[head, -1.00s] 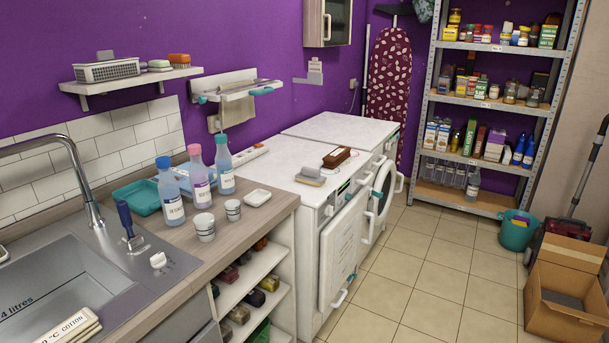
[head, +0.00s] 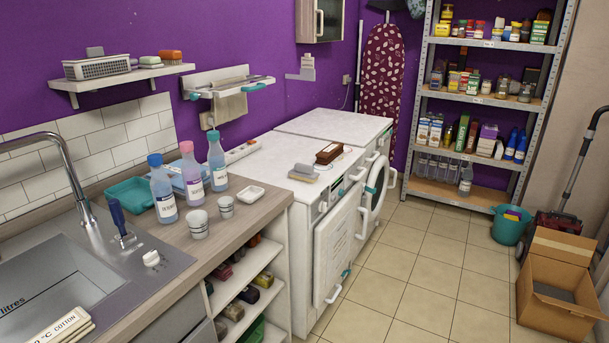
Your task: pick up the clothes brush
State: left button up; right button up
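A dark brown block with a pale underside, which looks like the clothes brush (head: 329,153), lies on the white top of the washing machine (head: 290,160). A smaller grey and tan item (head: 303,172) lies to its left, nearer the front edge, apart from it. An orange-brown brush-like item (head: 169,56) sits on the wall shelf, too small to identify surely. Neither of my grippers is in view.
Several bottles (head: 164,190) and two cups (head: 198,224) stand on the wooden counter by the sink (head: 60,285). A wall rack (head: 228,87) hangs behind. A cardboard box (head: 555,297) stands at right. The tiled floor (head: 420,250) before the machines is clear.

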aim_at(302, 171)
jog(key=i+l+z, duration=0.2)
jog(key=i, duration=0.95)
jog(key=i+l+z, duration=0.15)
jog(key=i, duration=1)
